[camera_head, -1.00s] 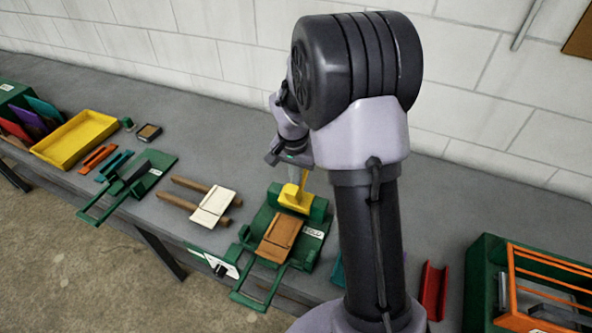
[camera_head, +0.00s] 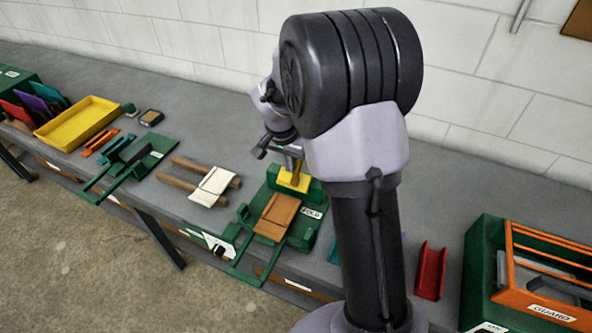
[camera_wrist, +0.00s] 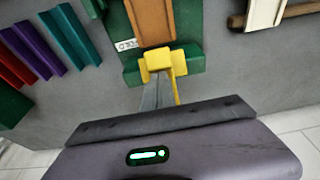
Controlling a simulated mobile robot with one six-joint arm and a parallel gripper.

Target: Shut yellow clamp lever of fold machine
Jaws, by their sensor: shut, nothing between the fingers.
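The fold machine (camera_head: 305,230) is green, with a "FOLD" label and a brown sheet (camera_head: 277,214) lying on it. Its yellow clamp lever (camera_head: 293,181) is at the machine's wall-side end, partly hidden behind my gripper. In the wrist view the lever (camera_wrist: 158,60) shows a yellow block and a thin yellow bar running toward me. My gripper (camera_head: 291,163) is shut and empty, above and right beside the lever. In the wrist view its fingers (camera_wrist: 152,90) lie alongside the yellow bar; I cannot tell whether they touch it.
A cream sheet (camera_head: 213,184) on two wooden rollers lies left of the machine. Further left are another green tool (camera_head: 148,160) and a yellow tray (camera_head: 78,123). A red channel (camera_head: 431,271) and an orange-guarded green machine (camera_head: 545,270) stand at the right. The white wall is behind.

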